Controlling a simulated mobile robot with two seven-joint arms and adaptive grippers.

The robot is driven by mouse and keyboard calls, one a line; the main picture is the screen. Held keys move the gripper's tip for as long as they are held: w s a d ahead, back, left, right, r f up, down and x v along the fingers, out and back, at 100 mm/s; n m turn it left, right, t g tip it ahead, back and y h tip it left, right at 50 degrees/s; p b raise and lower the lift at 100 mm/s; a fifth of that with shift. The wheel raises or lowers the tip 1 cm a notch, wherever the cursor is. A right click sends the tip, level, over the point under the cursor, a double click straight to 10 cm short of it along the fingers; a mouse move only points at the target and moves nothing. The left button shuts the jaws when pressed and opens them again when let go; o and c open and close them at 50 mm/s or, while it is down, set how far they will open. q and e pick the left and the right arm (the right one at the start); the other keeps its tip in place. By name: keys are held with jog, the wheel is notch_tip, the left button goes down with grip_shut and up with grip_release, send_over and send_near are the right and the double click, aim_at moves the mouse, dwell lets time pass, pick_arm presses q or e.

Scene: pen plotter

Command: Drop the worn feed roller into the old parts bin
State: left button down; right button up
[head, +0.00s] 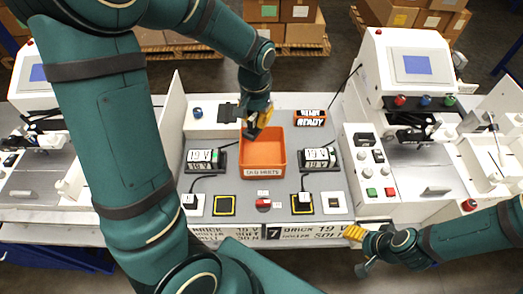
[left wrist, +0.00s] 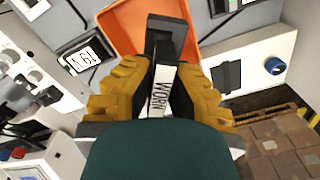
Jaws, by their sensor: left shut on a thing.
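The worn feed roller (left wrist: 162,85) is a dark piece with a white label reading "WORN" in the left wrist view. My left gripper (left wrist: 160,88) is shut on it, its yellow fingers on both sides. In the head view my left gripper (head: 257,122) hangs at the back left corner of the old parts bin. The bin (head: 263,173) is an orange open box with a white front label on the grey bench; its rim also shows beyond the roller in the left wrist view (left wrist: 114,28). My right gripper (head: 358,246) is at the lower right, away from the bin; its jaw state is unclear.
Label displays (head: 201,159) and (head: 317,158) stand left and right of the bin. A black-and-orange "READY" sign (head: 311,117) is behind it. A white plotter (head: 407,80) with buttons stands at the right.

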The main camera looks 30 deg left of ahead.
pick_arm(q)
jog(key=shift+w+f+b, duration=0.1)
jog(key=shift+f+b, duration=1.5)
jog(key=shift+f, duration=0.8)
jog(key=c, duration=1.1)
grip_release()
jog(key=shift+o, duration=0.2)
jog(key=shift+r, duration=0.15)
notch_tip(320, 180, up, 12)
jog(key=shift+f, duration=0.1)
